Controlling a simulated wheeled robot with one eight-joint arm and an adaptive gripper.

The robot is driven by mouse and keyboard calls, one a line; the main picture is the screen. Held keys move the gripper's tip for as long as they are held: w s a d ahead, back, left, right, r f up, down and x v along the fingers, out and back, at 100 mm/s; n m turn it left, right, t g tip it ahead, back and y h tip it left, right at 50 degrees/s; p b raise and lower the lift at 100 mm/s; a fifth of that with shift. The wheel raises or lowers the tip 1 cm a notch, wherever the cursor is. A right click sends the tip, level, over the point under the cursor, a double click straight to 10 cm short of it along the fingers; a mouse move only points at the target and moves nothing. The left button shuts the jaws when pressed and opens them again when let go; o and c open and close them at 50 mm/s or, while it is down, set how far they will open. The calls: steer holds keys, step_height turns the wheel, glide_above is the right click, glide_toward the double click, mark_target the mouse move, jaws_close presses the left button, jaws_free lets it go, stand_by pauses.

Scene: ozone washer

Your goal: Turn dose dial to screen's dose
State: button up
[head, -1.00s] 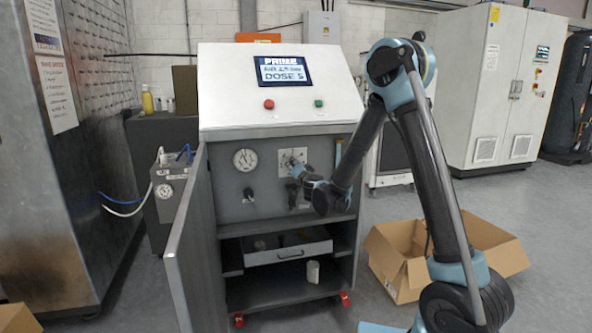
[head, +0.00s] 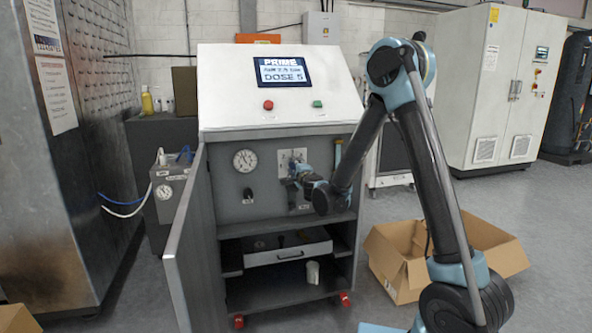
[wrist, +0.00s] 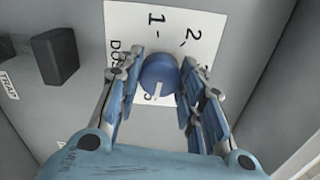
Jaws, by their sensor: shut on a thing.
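The dose dial is a round blue knob (wrist: 158,74) with a white mark, which points down in the wrist view. In the head view my gripper (head: 296,179) is at the plate (head: 291,156) and covers the dial. The screen (head: 281,72) reads "PRIME", a blurred air line and "DOSE 5".
A black knob (wrist: 56,55) is left of the dial. A round gauge (head: 244,160) is on the same panel. The open cabinet door (head: 186,245) stands at the left. A drawer (head: 288,251) is below. A cardboard box (head: 400,268) lies on the floor at the right.

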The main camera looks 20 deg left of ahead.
steer(key=shift+s+m, duration=0.1)
steer(key=shift+m, duration=1.1)
steer(key=shift+a, duration=0.1)
steer(key=o, duration=1.1)
steer(key=v, duration=1.2)
steer(key=shift+f, duration=0.15)
steer(key=shift+d, duration=0.2)
